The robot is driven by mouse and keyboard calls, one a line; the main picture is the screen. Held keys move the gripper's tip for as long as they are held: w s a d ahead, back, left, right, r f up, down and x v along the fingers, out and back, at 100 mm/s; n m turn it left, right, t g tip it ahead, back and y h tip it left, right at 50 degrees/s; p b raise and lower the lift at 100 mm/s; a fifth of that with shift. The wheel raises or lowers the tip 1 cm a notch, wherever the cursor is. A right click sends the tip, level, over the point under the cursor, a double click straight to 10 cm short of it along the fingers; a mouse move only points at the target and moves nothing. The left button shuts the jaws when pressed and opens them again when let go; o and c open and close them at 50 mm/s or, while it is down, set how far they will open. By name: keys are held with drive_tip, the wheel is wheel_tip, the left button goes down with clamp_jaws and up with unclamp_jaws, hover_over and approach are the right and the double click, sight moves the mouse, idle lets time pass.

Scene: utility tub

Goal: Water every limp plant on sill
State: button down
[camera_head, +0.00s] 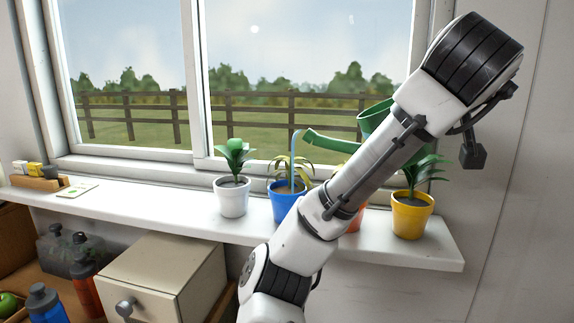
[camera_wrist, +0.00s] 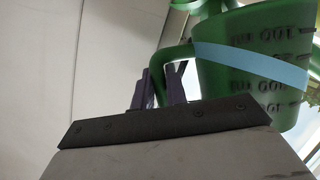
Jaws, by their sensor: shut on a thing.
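My gripper (camera_wrist: 161,86) is shut on the handle of the green watering can (camera_wrist: 258,72), which has raised markings and a light blue band. In the head view the can (camera_head: 326,142) is tilted, its spout to the left. A thin pale blue stream runs from the spout into the blue pot (camera_head: 285,208), whose plant has yellowish, drooping leaves. The white pot (camera_head: 231,201) holds an upright green plant. The yellow pot (camera_head: 411,217) holds a green plant partly behind my arm. An orange pot (camera_head: 356,219) is mostly hidden, its plant too. My gripper is hidden in the head view.
The pots stand on the white sill (camera_head: 133,203) below the window. A small wooden tray (camera_head: 38,183) and a card (camera_head: 77,190) lie at its left. Below are a beige drawer box (camera_head: 160,267) and bottles (camera_head: 45,303). The sill's left middle is clear.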

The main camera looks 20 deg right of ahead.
drive_tip(key=shift+w+f, duration=0.3)
drive_tip(key=shift+w, duration=0.1)
drive_tip(key=shift+s, duration=0.5)
drive_tip(key=shift+w+a, duration=0.1)
drive_tip(key=shift+w, duration=0.45)
drive_tip(key=shift+s+r, duration=0.1)
drive_tip(key=shift+s, duration=0.35)
drive_tip(key=shift+w+a, duration=0.15)
drive_tip(key=shift+w, duration=0.4)
drive_tip(key=shift+s, duration=0.5)
drive_tip(key=shift+w, duration=0.35)
drive_tip(key=shift+m+y, duration=0.3)
drive_tip(key=shift+m, duration=0.1)
drive_tip(key=r+p, duration=0.2)
drive_tip(key=r, duration=0.1)
drive_tip(key=s+d+r+p, duration=0.1)
drive_tip(key=r+p, duration=0.4)
drive_tip(key=r, duration=0.1)
drive_tip(key=shift+s+d+r+p, duration=0.2)
drive_tip(key=shift+s+d+p, duration=0.05)
drive_tip(key=shift+p, duration=0.1)
drive_tip(key=shift+w+f+b, duration=0.15)
drive_tip(key=shift+f+b, duration=0.15)
drive_tip(key=shift+s+d+r+m+t+y, duration=0.35)
drive_tip(key=shift+s+d+r+m+y, duration=0.1)
drive_tip(key=shift+d+m, duration=0.3)
drive_tip(key=shift+s+d+r+m+t+y, duration=0.35)
drive_tip(key=shift+s+d+r+m+y, duration=0.1)
drive_tip(key=shift+d+m, duration=0.25)
